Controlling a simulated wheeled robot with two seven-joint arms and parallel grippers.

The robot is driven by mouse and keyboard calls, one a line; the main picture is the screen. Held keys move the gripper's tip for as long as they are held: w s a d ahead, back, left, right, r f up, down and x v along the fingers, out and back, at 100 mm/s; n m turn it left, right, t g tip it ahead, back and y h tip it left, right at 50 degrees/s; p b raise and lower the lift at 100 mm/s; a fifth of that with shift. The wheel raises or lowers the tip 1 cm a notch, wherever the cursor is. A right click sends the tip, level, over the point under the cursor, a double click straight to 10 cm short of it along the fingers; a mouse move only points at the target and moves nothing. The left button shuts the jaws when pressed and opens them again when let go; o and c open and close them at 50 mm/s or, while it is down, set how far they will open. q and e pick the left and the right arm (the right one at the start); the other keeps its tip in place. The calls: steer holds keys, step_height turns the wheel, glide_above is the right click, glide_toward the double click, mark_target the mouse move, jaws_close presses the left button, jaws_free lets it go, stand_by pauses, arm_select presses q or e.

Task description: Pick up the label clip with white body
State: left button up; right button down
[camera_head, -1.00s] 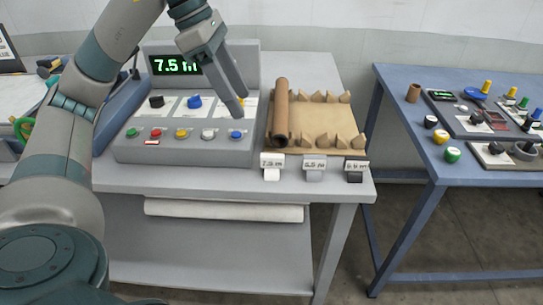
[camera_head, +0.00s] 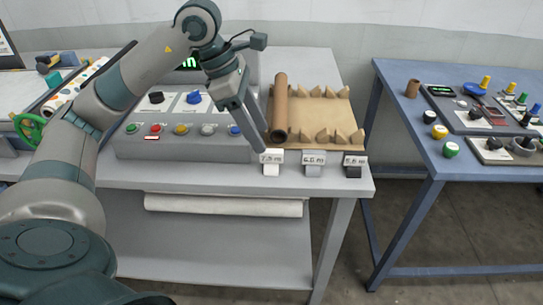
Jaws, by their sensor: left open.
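The label clip with white body (camera_head: 271,169) sits at the front edge of the grey table, below a card that appears to read 7.5 m. To its right are a clip with a grey body (camera_head: 313,170) and one with a black body (camera_head: 353,171), each under its own card. My left gripper (camera_head: 254,142) is open and points down, just above and slightly left of the white clip, apart from it and with nothing in it. My right gripper is out of view.
A brown cardboard tube (camera_head: 280,105) lies on a notched tan cradle (camera_head: 318,105) right behind the clips. A grey control panel (camera_head: 140,147) with coloured buttons stands to the left. A blue table (camera_head: 408,115) stands at right, across a floor gap.

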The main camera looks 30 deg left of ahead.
mark_target(270, 151)
arm_select(q)
steer(key=shift+x, duration=0.9)
steer(key=shift+f, duration=0.1)
steer(key=shift+w+d+f, duration=0.15)
steer(key=shift+d+f, duration=0.2)
steer(key=shift+f, duration=0.15)
steer(key=p+x, duration=0.1)
steer(key=x, duration=0.2)
steer(key=shift+d, duration=0.1)
steer(key=shift+w+d+f, duration=0.15)
steer(key=shift+f, duration=0.3)
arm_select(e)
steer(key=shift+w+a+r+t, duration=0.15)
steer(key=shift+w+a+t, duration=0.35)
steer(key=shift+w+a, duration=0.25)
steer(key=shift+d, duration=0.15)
arm_select(q)
jaws_close()
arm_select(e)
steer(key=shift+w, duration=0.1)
